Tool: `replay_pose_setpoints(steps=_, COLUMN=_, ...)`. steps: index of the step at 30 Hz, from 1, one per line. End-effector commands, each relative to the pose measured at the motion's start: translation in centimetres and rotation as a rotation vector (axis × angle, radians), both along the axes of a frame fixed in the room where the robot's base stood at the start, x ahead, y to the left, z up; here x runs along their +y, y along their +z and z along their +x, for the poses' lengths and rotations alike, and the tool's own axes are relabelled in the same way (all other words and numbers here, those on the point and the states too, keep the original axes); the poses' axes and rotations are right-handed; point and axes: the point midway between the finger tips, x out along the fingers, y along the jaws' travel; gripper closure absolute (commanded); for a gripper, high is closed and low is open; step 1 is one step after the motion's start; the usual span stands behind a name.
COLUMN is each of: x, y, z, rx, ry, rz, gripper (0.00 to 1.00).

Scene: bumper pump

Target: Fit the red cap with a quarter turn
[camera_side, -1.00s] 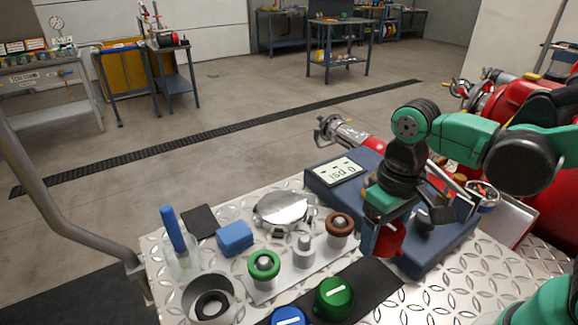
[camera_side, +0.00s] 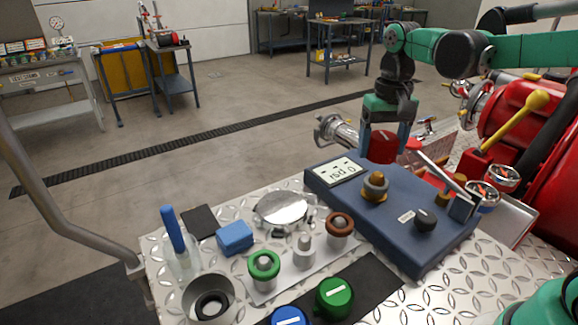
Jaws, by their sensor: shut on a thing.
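My gripper (camera_side: 384,143) points down and is shut on the red cap (camera_side: 381,150), held upright in the air. In the picture the cap is above the brass and grey fitting (camera_side: 375,187) on the blue panel box (camera_side: 405,235), with a gap between them. I cannot tell from this one view whether the cap is straight over the fitting or behind it. A silver pipe coupling (camera_side: 335,130) lies behind, to the left of the cap. A green cap (camera_side: 334,296) and a blue cap (camera_side: 289,317) lie on the black mat (camera_side: 373,287).
A yellow-knobbed lever (camera_side: 537,101) rises at right. Ringed posts (camera_side: 304,252), a silver lid (camera_side: 284,210) and a blue block (camera_side: 235,238) crowd the plate's left.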

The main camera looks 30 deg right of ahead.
Motion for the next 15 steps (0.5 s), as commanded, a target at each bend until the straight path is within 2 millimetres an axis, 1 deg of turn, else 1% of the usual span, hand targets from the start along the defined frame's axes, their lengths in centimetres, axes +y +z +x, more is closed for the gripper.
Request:
replay_pose_setpoints(steps=1, x=-1.1, y=0.4, z=0.6, rx=0.000, ry=-0.035, rz=0.000, gripper=0.90)
replay_pose_setpoints(steps=3, x=-2.0, y=0.7, z=1.0, rx=0.000, ry=-0.067, rz=0.000, gripper=0.90)
replay_pose_setpoints(steps=5, x=-2.5, y=0.7, z=1.2, rx=0.000, ry=-0.082, rz=0.000, gripper=0.90)
replay_pose_setpoints(steps=8, x=-2.7, y=0.2, z=1.3, rx=0.000, ry=-0.088, rz=0.000, gripper=0.90)
replay_pose_setpoints(steps=15, x=-2.6, y=-2.2, z=1.3, rx=0.000, ry=-0.086, rz=0.000, gripper=0.90)
